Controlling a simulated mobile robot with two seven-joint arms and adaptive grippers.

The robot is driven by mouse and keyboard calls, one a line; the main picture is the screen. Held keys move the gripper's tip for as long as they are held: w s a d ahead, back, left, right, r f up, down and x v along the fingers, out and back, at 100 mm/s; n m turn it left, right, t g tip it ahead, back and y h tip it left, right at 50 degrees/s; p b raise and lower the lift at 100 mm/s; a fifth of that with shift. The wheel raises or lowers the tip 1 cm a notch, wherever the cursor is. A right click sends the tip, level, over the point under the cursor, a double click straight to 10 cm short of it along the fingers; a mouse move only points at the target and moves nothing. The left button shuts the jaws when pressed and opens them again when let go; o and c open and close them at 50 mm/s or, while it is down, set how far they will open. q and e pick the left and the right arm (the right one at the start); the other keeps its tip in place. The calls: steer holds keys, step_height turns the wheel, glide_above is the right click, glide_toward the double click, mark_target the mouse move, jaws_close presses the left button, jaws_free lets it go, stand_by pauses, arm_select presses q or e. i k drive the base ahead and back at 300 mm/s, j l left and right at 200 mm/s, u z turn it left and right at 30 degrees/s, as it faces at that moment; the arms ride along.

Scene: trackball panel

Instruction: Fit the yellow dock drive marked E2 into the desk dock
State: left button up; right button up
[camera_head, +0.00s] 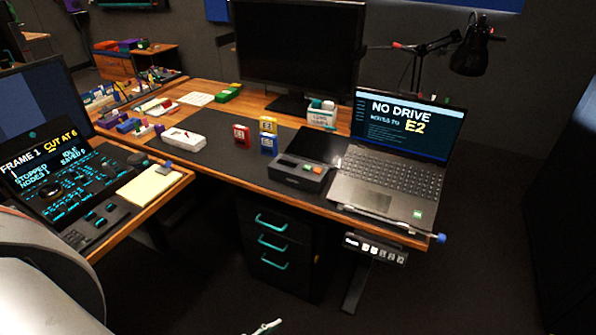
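The yellow drive (268,123) stands upright on the dark desk mat, with a pale label too small to read. A blue drive (268,145) stands just in front and hides its lower part. A red drive (241,134) stands to their left. The dark desk dock (298,177) sits near the desk's front edge, right of the drives and beside the laptop. Its top has small orange and green patches; I see no yellow drive in it. A white part of mine fills the lower left corner.
The open laptop (390,175) reads "NO DRIVE" and "E2". A monitor (300,45) stands behind the drives. A white box-shaped device (183,138) lies left on the mat (215,153). A tissue-like box (321,115) and a lamp (468,57) stand behind. Bare mat lies before the drives.

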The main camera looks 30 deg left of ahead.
mark_target(285, 169)
steer(key=j+z, duration=0.35)
steer(key=j, duration=1.2)
